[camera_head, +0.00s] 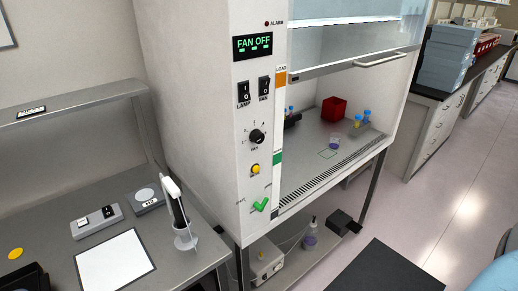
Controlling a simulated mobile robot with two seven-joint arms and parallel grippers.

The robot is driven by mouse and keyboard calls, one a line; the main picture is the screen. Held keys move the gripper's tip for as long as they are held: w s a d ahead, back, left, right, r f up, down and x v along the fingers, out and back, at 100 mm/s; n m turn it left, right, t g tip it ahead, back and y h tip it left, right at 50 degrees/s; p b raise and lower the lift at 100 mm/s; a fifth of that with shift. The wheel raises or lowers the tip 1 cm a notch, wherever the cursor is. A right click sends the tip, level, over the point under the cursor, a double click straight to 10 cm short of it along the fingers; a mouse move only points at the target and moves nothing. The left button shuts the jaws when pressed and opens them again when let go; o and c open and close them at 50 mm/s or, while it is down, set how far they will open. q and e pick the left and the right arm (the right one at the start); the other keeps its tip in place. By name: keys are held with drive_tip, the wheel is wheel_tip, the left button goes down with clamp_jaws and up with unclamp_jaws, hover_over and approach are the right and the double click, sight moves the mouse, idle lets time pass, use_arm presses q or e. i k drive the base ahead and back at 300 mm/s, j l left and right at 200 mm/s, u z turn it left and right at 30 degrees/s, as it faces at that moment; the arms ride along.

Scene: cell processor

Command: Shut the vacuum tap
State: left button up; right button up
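The cabinet's front left post carries the controls. A green lever-like tap (261,206) sits low on this post, with small labels around it that are too small to read. Above it are a yellow knob (255,170) and a black dial (257,136) with tick marks. I cannot tell for certain from the labels which one is the vacuum tap, or whether the green tap is open or shut. Neither of my grippers is in view.
The cabinet display (253,46) reads "FAN OFF", and the sash (350,60) is raised. Inside stand a red box (333,109) and small tubes. A bench (100,190) at left holds a pipette stand (184,238). A dark mat (385,270) lies on the floor.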

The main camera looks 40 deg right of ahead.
sight(260, 208)
drive_tip(key=k+l+z, duration=0.1)
drive_tip(key=l+z, duration=0.75)
drive_tip(key=k, duration=0.05)
